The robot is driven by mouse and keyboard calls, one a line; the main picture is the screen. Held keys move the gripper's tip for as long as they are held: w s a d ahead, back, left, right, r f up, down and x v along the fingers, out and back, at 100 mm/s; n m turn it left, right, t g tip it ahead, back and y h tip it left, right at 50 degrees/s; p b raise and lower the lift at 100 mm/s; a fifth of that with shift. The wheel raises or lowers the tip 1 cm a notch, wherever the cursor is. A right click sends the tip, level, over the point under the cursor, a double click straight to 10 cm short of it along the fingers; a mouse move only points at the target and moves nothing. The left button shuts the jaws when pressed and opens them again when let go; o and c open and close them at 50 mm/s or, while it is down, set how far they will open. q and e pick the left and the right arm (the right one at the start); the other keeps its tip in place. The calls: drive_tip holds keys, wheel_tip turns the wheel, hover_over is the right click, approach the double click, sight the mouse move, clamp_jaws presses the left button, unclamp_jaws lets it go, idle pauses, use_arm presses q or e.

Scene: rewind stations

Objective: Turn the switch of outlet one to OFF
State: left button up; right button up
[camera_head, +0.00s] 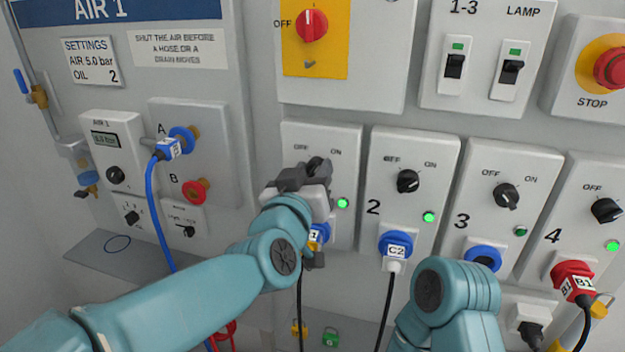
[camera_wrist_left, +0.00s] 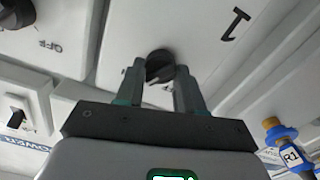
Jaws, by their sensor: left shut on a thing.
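Outlet one is a white panel (camera_head: 346,170) at the left end of a row of outlets. Its dark rotary switch (camera_wrist_left: 160,64) has OFF printed at its upper left and ON at its upper right in the head view. My left gripper (camera_head: 312,172) is shut on this switch, with one finger on each side of it in the wrist view. The fingers hide most of the switch in the head view, so its setting cannot be read. The outlet's green lamp (camera_head: 343,203) is lit. My right gripper is outside the frames.
Outlet two's switch (camera_head: 408,181) is close on the right, with outlets three and four beyond. A blue plug (camera_head: 319,234) sits below outlet one's switch, partly behind my left arm. A yellow plate with a red switch (camera_head: 312,26) is above. The AIR 1 panel stands left.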

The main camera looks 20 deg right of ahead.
use_arm(q)
drive_tip(key=n+b, duration=0.1)
drive_tip(key=n, duration=0.1)
drive_tip(key=n+b, duration=0.1)
drive_tip(key=shift+f+n, duration=0.2)
drive_tip(key=shift+n, duration=0.2)
drive_tip(key=n+b, duration=0.2)
drive_tip(key=n, duration=0.1)
drive_tip(key=shift+n, duration=0.3)
drive_tip(key=n+b, duration=0.1)
drive_tip(key=n, duration=0.3)
drive_tip(key=shift+b, duration=0.35)
drive_tip(key=shift+a+n+b, duration=0.1)
drive_tip(key=shift+n+b, duration=0.4)
drive_tip(key=shift+n, duration=1.3)
drive_tip(key=o, duration=1)
drive_tip(key=shift+o, duration=0.2)
